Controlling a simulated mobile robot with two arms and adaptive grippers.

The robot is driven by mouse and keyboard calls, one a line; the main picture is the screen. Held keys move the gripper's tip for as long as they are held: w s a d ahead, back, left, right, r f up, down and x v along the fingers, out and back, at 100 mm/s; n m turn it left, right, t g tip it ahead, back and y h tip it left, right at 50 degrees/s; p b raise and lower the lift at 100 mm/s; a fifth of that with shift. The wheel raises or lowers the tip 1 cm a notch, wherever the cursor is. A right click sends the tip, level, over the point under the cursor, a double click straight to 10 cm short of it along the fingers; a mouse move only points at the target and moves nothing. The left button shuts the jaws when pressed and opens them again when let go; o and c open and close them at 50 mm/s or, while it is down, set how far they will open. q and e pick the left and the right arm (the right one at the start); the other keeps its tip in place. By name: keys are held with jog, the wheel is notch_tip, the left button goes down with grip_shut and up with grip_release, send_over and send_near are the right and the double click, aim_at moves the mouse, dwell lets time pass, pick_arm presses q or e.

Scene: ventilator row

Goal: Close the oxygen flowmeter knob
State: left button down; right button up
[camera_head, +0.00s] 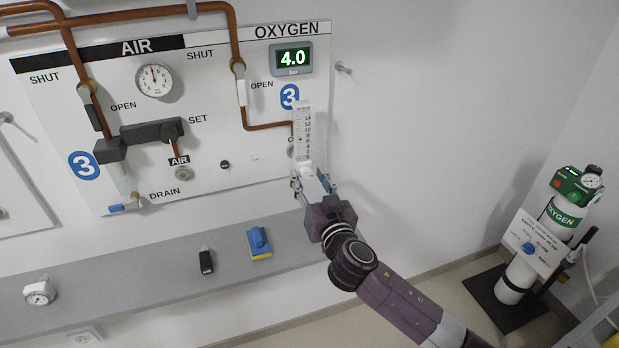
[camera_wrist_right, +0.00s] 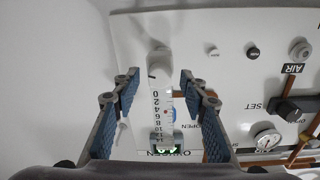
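The oxygen flowmeter (camera_head: 304,130) is a clear upright tube with a printed scale, mounted on the wall panel under the OXYGEN label. Its white knob (camera_head: 307,169) is at the lower end. The knob also shows in the right wrist view (camera_wrist_right: 159,65), beyond the fingertips. My right gripper (camera_head: 312,181) is open, just below and in front of the flowmeter's lower end. In the right wrist view its two blue-padded fingers (camera_wrist_right: 159,80) stand left and right of the flowmeter with clear gaps. No contact with the knob shows. My left gripper is not in view.
The pressure display (camera_head: 291,59) reads 4.0 bar. Copper pipes and the AIR gauge (camera_head: 154,80) are left of the flowmeter. A grey shelf (camera_head: 130,286) below holds a blue-yellow sponge (camera_head: 259,243) and a black item (camera_head: 206,261). An oxygen cylinder (camera_head: 540,245) stands at right.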

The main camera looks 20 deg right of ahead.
grip_shut()
jog(key=shift+n, duration=0.3)
jog(key=n, duration=0.3)
jog(key=shift+n, duration=0.4)
jog(key=n, duration=0.4)
jog(key=shift+n, duration=0.3)
jog(key=n, duration=0.3)
jog(key=n+p, duration=0.1)
jog(key=n, duration=0.2)
jog(key=shift+f+n+t+y, duration=0.1)
jog(key=shift+n+t+y, duration=0.2)
jog(key=shift+n+y, duration=0.1)
jog(key=n+p, duration=0.1)
jog(key=n, duration=0.5)
jog(key=shift+f+y+p, duration=0.1)
jog(key=shift+y+p, duration=0.2)
jog(key=shift+p, duration=0.05)
jog(key=shift+n, duration=0.3)
